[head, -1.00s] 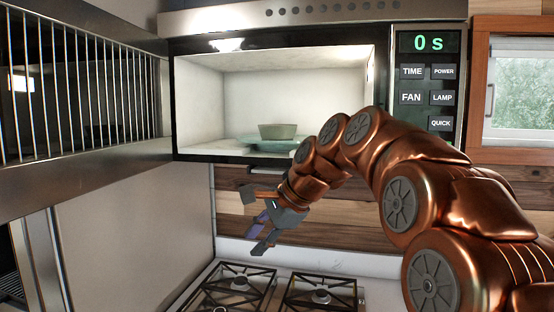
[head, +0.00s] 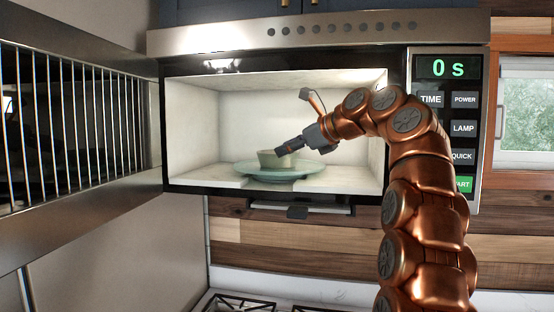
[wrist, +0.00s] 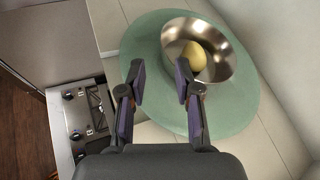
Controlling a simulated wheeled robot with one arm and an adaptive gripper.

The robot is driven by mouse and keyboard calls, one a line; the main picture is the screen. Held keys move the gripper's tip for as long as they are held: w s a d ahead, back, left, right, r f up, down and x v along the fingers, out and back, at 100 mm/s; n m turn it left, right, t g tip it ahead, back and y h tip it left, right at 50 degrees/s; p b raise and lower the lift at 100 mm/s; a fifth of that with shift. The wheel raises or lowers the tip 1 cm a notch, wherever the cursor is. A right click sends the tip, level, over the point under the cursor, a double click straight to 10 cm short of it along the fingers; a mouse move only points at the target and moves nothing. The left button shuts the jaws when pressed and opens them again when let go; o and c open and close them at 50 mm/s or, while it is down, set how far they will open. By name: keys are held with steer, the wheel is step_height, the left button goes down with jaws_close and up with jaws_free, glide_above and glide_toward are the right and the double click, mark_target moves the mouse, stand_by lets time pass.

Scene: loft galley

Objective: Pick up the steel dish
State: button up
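The steel dish (wrist: 222,52) is a small round metal bowl with a yellow egg-like item (wrist: 193,56) in it. It stands on a pale green plate (wrist: 150,62) inside the open microwave. In the head view the dish (head: 268,158) shows on the plate (head: 312,166), its right side partly hidden by my gripper. My gripper (head: 284,149) reaches into the microwave from the right. In the wrist view my gripper (wrist: 158,76) is open and empty, its fingertips over the plate, with the right fingertip close to the dish's near rim. I cannot tell if they touch.
A control panel (head: 447,125) is at the right. A wire-fronted rack (head: 80,120) is at the left. A stove (wrist: 88,110) lies below.

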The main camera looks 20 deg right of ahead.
mark_target(261, 157)
steer(key=shift+w+a+r, duration=0.15)
steer(key=shift+r, duration=0.05)
steer(key=shift+d+x, duration=0.15)
steer(key=shift+x, duration=0.7)
steer(key=shift+d+x, duration=0.2)
steer(key=shift+x, duration=2.2)
steer(key=shift+w+a+f, duration=0.15)
steer(key=shift+w+a, duration=0.15)
steer(key=shift+w, duration=0.15)
jaws_close()
